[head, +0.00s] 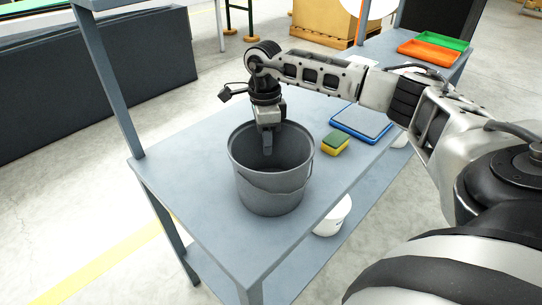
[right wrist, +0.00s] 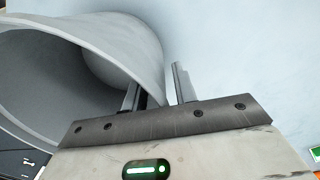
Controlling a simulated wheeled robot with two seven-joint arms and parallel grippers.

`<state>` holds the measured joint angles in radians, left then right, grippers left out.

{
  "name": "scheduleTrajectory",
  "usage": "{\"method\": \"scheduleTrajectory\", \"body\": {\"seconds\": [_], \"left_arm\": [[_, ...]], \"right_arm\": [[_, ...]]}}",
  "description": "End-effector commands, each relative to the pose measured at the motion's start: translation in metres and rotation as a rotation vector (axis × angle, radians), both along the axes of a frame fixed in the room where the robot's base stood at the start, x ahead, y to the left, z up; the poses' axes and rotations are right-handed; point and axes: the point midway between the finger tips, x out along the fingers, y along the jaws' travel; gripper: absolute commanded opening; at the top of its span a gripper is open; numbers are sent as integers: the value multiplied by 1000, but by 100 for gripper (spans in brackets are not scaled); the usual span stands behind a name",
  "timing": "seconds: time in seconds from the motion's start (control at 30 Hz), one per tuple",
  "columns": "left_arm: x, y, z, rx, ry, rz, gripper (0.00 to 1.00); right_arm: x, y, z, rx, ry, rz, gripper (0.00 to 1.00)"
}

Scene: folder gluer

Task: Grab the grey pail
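The grey pail (head: 272,185) stands upright on the grey-blue table (head: 205,205) in the head view, with its handle hanging down its near side. My right gripper (head: 268,148) points down at the pail's far rim, with a finger visible against the pail's inside. In the right wrist view, my right gripper (right wrist: 158,85) has its two fingers apart. The pail (right wrist: 125,50) fills the upper left there; one finger is at its opening and the other is outside its wall. Contact with the wall cannot be told. My left gripper is not in view.
A yellow-green sponge (head: 336,144) and a blue-edged grey tray (head: 361,123) lie right of the pail. A white tub (head: 333,217) sits on the lower shelf. Orange (head: 427,53) and green (head: 443,41) trays are at the far right. The table's left part is clear.

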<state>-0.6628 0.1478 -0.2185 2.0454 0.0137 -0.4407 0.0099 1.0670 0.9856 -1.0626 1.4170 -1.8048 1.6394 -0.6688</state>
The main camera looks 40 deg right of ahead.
Motion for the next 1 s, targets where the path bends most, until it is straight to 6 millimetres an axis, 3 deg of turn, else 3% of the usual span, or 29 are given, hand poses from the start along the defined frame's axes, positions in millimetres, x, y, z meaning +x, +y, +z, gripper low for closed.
{"method": "scheduleTrajectory", "body": {"seconds": [0.2,0.3,0.77,1.0], "left_arm": [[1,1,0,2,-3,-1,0],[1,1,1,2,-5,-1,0],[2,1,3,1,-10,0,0],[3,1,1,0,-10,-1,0]], "right_arm": [[0,0,-1,0,0,0,25],[0,0,-1,0,0,0,0],[1,0,4,1,-3,0,0],[0,0,34,0,-6,0,0]]}}
